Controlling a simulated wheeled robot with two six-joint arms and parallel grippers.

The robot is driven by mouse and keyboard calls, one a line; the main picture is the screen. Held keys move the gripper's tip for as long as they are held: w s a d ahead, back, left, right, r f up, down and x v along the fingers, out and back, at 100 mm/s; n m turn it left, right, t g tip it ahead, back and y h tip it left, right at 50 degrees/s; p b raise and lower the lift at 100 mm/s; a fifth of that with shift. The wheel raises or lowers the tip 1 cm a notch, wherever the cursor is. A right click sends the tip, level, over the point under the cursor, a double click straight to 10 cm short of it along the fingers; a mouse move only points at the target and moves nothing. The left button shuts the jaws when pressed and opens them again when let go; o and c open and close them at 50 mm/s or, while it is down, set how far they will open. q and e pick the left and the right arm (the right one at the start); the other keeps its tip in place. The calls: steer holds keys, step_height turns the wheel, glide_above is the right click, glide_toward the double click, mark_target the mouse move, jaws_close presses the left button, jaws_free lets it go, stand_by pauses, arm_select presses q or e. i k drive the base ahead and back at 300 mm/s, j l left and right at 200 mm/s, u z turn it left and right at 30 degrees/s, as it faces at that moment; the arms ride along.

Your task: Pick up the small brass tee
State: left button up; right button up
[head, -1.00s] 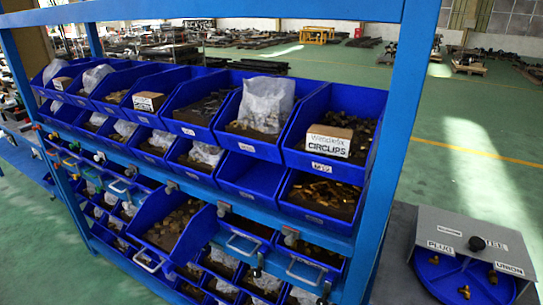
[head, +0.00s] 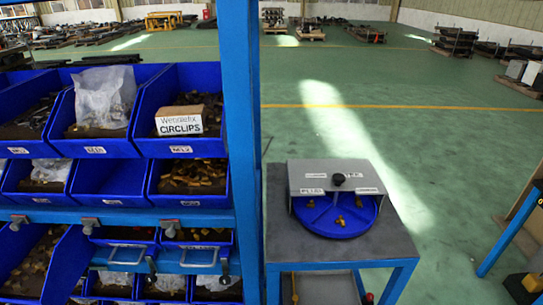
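Several small brass fittings lie on a blue round tray (head: 322,228) under a grey cover (head: 300,176) with a black knob (head: 339,179). One brass piece (head: 311,204) is at the left, one (head: 340,221) at the front and one (head: 359,202) at the right. They are too small to tell which is the tee. The cover carries white labels, too small to read surely now; earlier, PLUG and UNION are legible on its front. The tray and cover stand on a grey-topped table (head: 385,243) with blue legs. Neither of my grippers is in view.
A blue rack (head: 240,130) with blue bins stands at the left, its post close to the table. One bin holds a CIRCLIPS box (head: 179,120). Another blue-legged bench (head: 508,232) is at the right edge. Green floor (head: 450,160) is open behind the table.

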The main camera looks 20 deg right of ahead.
mark_target(341, 222)
steer(key=z, duration=1.25)
steer(key=i+l+u, duration=0.1)
steer(key=l, duration=0.25)
steer(key=i+l+u, duration=0.1)
steer(key=l, duration=0.25)
